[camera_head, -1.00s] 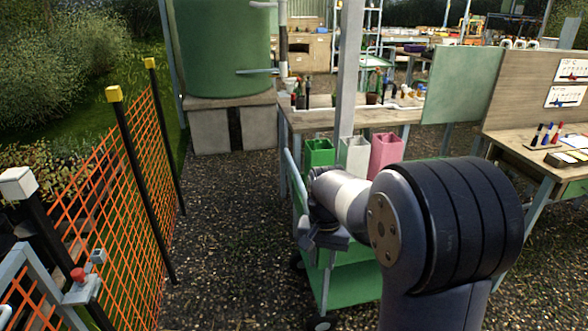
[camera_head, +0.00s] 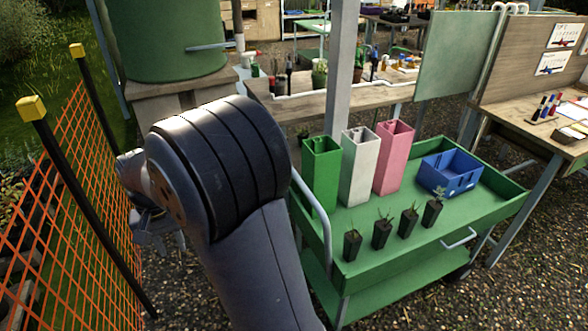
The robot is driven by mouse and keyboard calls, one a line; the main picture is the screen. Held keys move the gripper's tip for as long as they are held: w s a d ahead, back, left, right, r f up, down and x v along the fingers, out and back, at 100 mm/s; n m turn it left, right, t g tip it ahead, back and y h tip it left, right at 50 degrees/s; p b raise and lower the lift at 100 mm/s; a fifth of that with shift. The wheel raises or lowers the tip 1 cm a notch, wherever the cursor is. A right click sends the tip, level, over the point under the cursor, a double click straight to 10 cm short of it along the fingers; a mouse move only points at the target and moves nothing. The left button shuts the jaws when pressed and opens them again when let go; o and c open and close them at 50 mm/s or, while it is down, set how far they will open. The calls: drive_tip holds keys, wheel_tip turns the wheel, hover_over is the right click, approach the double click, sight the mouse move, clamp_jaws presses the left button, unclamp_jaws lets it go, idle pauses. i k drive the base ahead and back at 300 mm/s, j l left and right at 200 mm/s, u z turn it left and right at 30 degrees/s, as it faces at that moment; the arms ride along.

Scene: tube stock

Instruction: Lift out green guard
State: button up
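The green guard (camera_head: 321,176) is a tall square tube standing upright at the left end of the cart top. A white guard (camera_head: 357,168) and a pink guard (camera_head: 393,158) stand upright beside it, to its right. My gripper (camera_head: 148,238) shows partly at the left, behind my arm, well left of the cart and apart from the guards. Its fingers are dark and small in the view, so I cannot tell whether they are open or shut.
The green cart (camera_head: 480,196) also holds several small black seedling pots (camera_head: 381,234) and a blue crate (camera_head: 449,172). A grey post (camera_head: 341,70) stands behind the guards. An orange mesh fence (camera_head: 55,190) is close to my gripper on the left.

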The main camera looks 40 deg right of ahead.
sight(322, 156)
drive_tip(key=i+z, duration=0.4)
drive_tip(key=i+j+z, duration=0.15)
drive_tip(key=z, duration=0.2)
drive_tip(key=i+j+z, duration=0.2)
drive_tip(key=z, duration=0.2)
drive_tip(key=i+j+z, duration=0.1)
drive_tip(key=i+z, duration=0.15)
drive_tip(key=z, duration=0.2)
drive_tip(key=i+j+z, duration=0.15)
drive_tip(key=z, duration=0.3)
drive_tip(key=i+j+z, duration=0.25)
drive_tip(key=z, duration=0.2)
drive_tip(key=i+j+z, duration=0.1)
drive_tip(key=j+z, duration=0.15)
drive_tip(key=z, duration=0.2)
